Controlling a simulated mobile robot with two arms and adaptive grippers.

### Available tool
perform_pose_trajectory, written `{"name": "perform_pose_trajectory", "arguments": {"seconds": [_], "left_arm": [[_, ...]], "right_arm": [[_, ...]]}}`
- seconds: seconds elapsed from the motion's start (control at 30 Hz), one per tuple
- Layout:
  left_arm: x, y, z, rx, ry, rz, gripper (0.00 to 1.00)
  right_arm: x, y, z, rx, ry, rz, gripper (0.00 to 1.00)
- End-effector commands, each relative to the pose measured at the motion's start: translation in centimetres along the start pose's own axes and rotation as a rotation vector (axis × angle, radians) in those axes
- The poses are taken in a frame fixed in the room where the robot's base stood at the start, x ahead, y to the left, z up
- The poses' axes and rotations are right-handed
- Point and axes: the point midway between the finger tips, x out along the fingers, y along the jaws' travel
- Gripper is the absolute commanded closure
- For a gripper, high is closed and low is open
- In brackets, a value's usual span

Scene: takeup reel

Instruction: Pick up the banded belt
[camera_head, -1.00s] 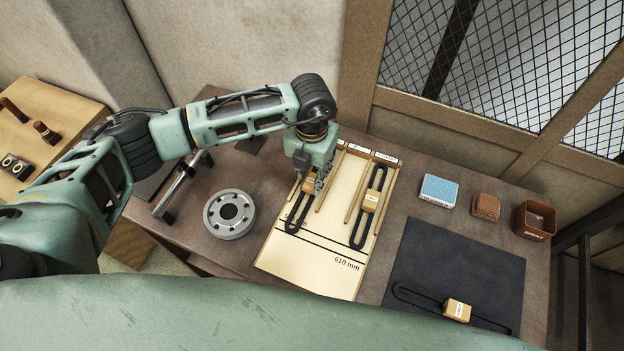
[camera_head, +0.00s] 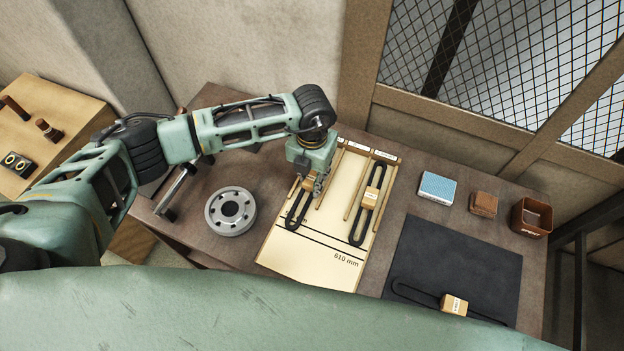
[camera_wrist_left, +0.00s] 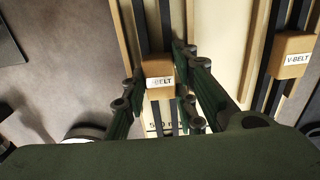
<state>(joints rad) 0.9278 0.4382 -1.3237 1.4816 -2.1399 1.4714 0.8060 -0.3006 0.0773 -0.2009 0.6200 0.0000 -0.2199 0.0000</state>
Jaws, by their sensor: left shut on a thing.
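Three black belts with tan bands are in view. One banded belt (camera_head: 291,222) lies in the left lane of the cream board (camera_head: 300,258). My left gripper (camera_head: 310,190) is down over it and shut on its tan band; the band (camera_wrist_left: 158,78), with a "BELT" label partly covered, sits between the two fingers in the left wrist view. A second banded belt (camera_head: 356,236) lies in the right lane of the board. A third banded belt (camera_head: 415,292) lies on the dark mat, partly cut off by my body. My right gripper is not in view.
A grey flanged wheel (camera_head: 231,211) stands left of the board. A blue-topped box (camera_head: 438,188), a brown block stack (camera_head: 483,204) and an open brown bin (camera_head: 532,217) line the right back. Wooden rails (camera_head: 357,195) border the lanes. The dark mat (camera_head: 465,258) has bare room.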

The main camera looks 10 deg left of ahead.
Motion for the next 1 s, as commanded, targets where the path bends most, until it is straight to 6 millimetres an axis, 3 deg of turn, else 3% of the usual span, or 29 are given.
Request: {"name": "perform_pose_trajectory", "arguments": {"seconds": [0.27, 0.47, 0.8, 1.0], "left_arm": [[-1.0, 0.0, 0.1, 0.000, -0.003, -0.001, 1.00], [-4.0, 0.0, 0.2, 0.002, -0.007, 0.000, 1.00], [-8.2, -7.6, 1.8, 0.005, -0.005, -0.001, 1.00], [-10.1, -10.3, 2.4, 0.001, -0.003, 0.000, 1.00]], "right_arm": [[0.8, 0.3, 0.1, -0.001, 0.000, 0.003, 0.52], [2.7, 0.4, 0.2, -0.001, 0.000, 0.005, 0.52], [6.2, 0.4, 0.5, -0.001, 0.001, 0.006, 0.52], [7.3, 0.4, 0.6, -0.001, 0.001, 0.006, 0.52]]}}
